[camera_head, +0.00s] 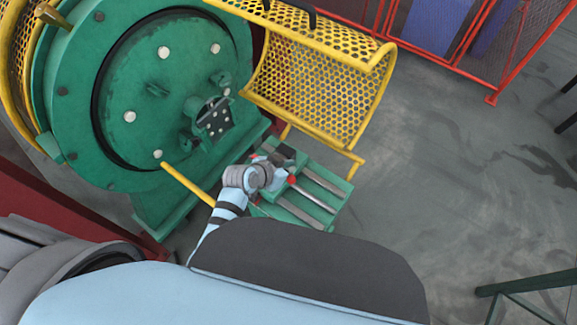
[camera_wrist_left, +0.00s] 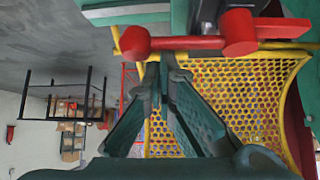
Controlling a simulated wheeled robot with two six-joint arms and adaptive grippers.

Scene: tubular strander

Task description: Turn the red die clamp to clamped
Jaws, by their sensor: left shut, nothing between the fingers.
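The red die clamp (camera_wrist_left: 190,43) shows large at the top of the left wrist view as a red bar with round knobs. In the head view only small red parts of the clamp (camera_head: 291,179) show on the green bench, the rest hidden by my arm. My left gripper (camera_wrist_left: 166,62) is shut and empty, its fingertips close to the bar at its lower edge; I cannot tell whether they touch. In the head view the left gripper (camera_head: 275,165) is over the bench, partly hidden by its own wrist. My right gripper is not in view.
The green bench (camera_head: 330,185) has grey rails. A large green round machine head (camera_head: 140,100) stands left of it, with a yellow bar (camera_head: 190,184) near my wrist. A yellow mesh guard (camera_head: 320,80) is above the bench. The floor (camera_head: 450,180) to the right is clear.

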